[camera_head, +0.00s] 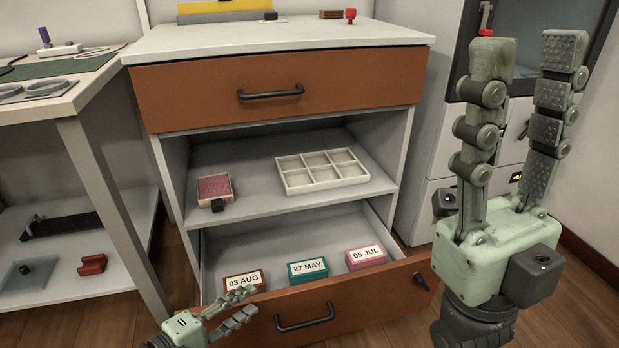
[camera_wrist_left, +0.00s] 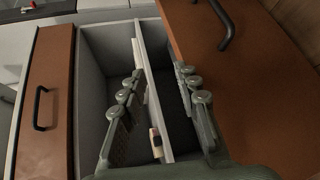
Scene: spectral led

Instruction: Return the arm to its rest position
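My left gripper (camera_head: 247,302) is at the bottom of the head view, in front of the open lower drawer (camera_head: 303,311). Its two fingers are apart with nothing between them. In the left wrist view the fingers (camera_wrist_left: 160,72) are also spread, with cabinet panels and a narrow grey space behind them. My right gripper (camera_head: 528,60) is raised upright at the right of the head view. Its fingers are wide apart and empty. Both wrists show, but most of the left arm is out of view.
The open drawer holds boxes labelled 03 AUG (camera_head: 244,281), 27 MAY (camera_head: 308,269) and 05 JUL (camera_head: 366,257). Above it, a shelf bears a white compartment tray (camera_head: 322,171) and a small pink-filled box (camera_head: 215,188). The top drawer (camera_head: 280,91) is shut. A side table (camera_head: 70,98) stands left.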

